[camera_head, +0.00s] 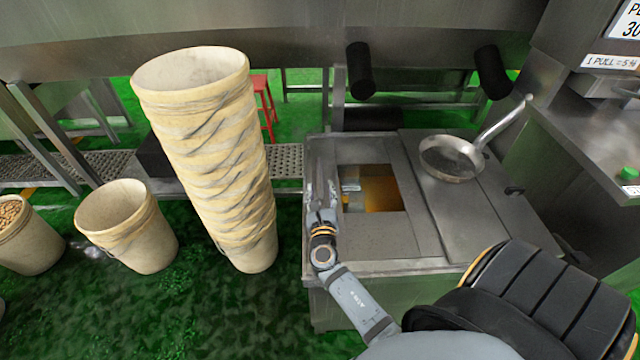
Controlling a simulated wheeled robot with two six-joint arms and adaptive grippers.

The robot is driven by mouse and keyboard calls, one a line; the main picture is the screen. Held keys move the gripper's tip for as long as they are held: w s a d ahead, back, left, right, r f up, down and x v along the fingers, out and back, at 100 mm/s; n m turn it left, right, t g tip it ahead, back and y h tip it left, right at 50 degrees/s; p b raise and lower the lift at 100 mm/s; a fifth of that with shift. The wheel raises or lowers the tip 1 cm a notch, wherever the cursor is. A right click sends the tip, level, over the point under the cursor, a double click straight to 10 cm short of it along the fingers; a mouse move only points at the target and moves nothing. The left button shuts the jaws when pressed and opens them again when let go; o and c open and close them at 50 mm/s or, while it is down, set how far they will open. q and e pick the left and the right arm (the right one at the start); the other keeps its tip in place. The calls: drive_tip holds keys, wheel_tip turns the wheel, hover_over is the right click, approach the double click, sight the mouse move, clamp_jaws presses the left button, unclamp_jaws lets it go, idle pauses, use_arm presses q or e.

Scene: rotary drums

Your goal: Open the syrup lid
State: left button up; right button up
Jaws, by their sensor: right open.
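The syrup tank (385,240) is a grey metal box with a rectangular opening in its top. Amber syrup (380,190) shows through the opening, with a small pale metallic shape at its left side. A flat metal panel (465,222) covers the right part of the top. I cannot tell which panel is the lid. My right gripper (320,185) is open over the tank's left edge, just left of the opening. Its fingers point away from me, and I cannot tell whether they touch the metal. My left gripper is not in view.
A long-handled metal pan (452,158) rests on the tank's right panel. A tall stack of cream buckets (215,160) stands left of the tank, near my right gripper. More buckets (128,225) stand farther left. A steel counter (595,130) is at the right.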

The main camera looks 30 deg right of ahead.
sight(321, 199)
wheel_tip(321, 199, down, 4)
drive_tip(key=shift+r+b, duration=0.2)
drive_tip(key=shift+b, duration=0.3)
drive_tip(key=x, duration=0.7)
drive_tip(key=shift+d+p, duration=0.1)
drive_tip(key=shift+p, duration=0.2)
drive_tip(key=shift+w+r, duration=0.15)
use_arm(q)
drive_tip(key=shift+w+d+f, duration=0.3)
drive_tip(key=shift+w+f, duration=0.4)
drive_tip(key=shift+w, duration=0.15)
use_arm(e)
drive_tip(key=shift+d, duration=0.1)
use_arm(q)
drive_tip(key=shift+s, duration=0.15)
use_arm(e)
clamp_jaws()
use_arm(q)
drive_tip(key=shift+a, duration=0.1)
